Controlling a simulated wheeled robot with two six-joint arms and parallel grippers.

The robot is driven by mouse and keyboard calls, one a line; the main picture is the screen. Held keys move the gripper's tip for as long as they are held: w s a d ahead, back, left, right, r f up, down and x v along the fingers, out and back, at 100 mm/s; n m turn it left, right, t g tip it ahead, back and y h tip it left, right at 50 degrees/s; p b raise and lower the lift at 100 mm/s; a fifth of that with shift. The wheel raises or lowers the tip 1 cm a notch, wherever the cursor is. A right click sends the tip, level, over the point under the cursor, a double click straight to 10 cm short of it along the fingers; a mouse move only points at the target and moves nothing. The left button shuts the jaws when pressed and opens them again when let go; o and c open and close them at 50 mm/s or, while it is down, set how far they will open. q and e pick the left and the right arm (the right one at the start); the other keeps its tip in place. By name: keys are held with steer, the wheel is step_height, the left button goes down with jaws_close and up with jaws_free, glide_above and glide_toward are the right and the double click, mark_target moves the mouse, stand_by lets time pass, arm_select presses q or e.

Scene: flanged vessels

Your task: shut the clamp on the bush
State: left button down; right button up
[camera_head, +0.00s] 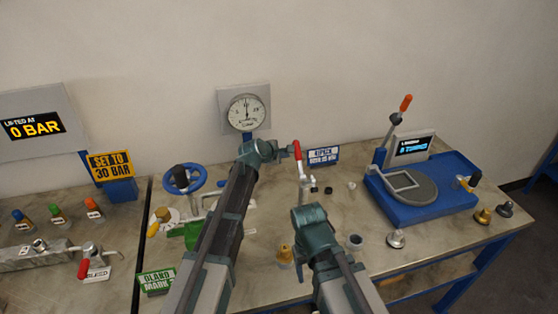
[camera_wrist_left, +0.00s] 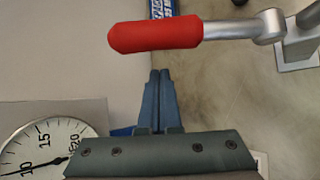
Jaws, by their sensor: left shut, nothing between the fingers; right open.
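The clamp (camera_head: 302,172) stands mid-bench, with its red-gripped lever pointing up. In the left wrist view the red grip (camera_wrist_left: 155,36) lies just beyond my fingertips, and its metal arm runs right to a pivot. My left gripper (camera_head: 282,150) is shut and empty, close to the left of the red grip; I cannot tell whether it touches. Its shut fingers show in the left wrist view (camera_wrist_left: 160,76). My right gripper (camera_head: 311,210) is lower, in front of the clamp; its fingers are mostly hidden and it is open. Small parts sit at the clamp's foot; I cannot tell which is the bush.
A pressure gauge (camera_head: 246,112) stands behind my left gripper. A blue press (camera_head: 430,205) with an orange-tipped lever is at the right. A blue handwheel (camera_head: 184,178) is at the left. Small loose fittings, among them a grey cup (camera_head: 355,241), lie near the front edge.

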mark_target(297, 149)
arm_select(q)
steer(key=s+d+r+p, duration=0.2)
steer(key=p, duration=0.1)
steer(key=shift+r, duration=0.35)
arm_select(e)
step_height(297, 149, up, 3)
steer(key=shift+f, duration=0.15)
arm_select(q)
steer(key=shift+s, duration=0.1)
